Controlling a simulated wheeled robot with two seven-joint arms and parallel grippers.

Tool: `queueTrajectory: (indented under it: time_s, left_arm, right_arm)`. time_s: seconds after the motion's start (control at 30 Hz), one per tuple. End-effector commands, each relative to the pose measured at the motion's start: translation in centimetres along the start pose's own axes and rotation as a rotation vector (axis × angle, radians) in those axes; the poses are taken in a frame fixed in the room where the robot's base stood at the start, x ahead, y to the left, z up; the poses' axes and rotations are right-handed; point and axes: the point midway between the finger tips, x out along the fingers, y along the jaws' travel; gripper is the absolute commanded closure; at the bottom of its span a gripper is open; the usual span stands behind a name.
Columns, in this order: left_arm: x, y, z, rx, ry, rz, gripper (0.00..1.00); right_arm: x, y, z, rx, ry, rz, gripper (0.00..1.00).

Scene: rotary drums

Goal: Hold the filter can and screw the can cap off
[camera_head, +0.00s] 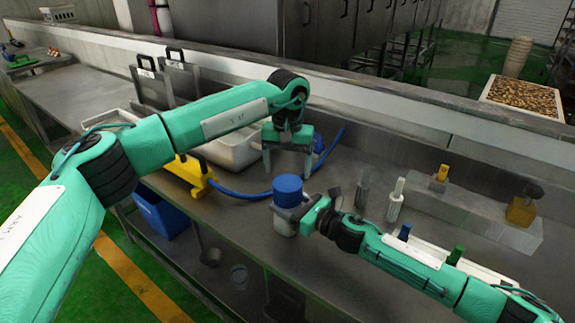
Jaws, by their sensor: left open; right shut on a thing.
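The filter can (284,226) stands upright near the front edge of the steel bench, grey-white, with the blue can cap (288,190) on top. My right gripper (287,214) comes in from the right and is shut on the can, below the cap; its jaws hide part of the can's side. My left gripper (287,168) is above and behind the cap, pointing down with its fingers apart. It is empty and appears apart from the cap.
A blue hose (240,193) with a yellow block (190,175) lies left of the can. A white tub (232,150) stands behind. To the right are a white bottle (396,200), a grey stepped block (480,215) and an amber bottle (521,211). A blue bin (162,213) sits below the bench.

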Motion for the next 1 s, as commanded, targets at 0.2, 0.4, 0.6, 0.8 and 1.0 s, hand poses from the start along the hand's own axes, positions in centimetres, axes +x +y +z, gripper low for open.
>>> queueTrajectory:
  time_s: [0.2,0.4,0.6,0.8,1.0]
  left_arm:
    - [2.1,0.0,0.0,0.019,-0.002,0.001,0.22]
    - [5.3,0.0,0.1,0.017,-0.003,0.001,0.22]
    - [7.4,0.0,0.0,0.017,-0.001,0.001,0.22]
    - [8.0,0.0,0.0,0.017,0.000,0.000,0.22]
    - [8.0,0.0,0.0,0.017,0.000,0.000,0.28]
  right_arm:
    - [0.0,0.0,0.0,0.001,0.000,0.000,1.00]
    - [0.0,0.0,0.0,0.000,0.000,0.000,1.00]
    - [0.0,0.0,0.0,0.000,0.000,0.000,1.00]
    - [0.0,0.0,0.0,0.000,0.000,0.000,1.00]
    - [0.0,0.0,0.0,0.000,0.000,0.000,1.00]
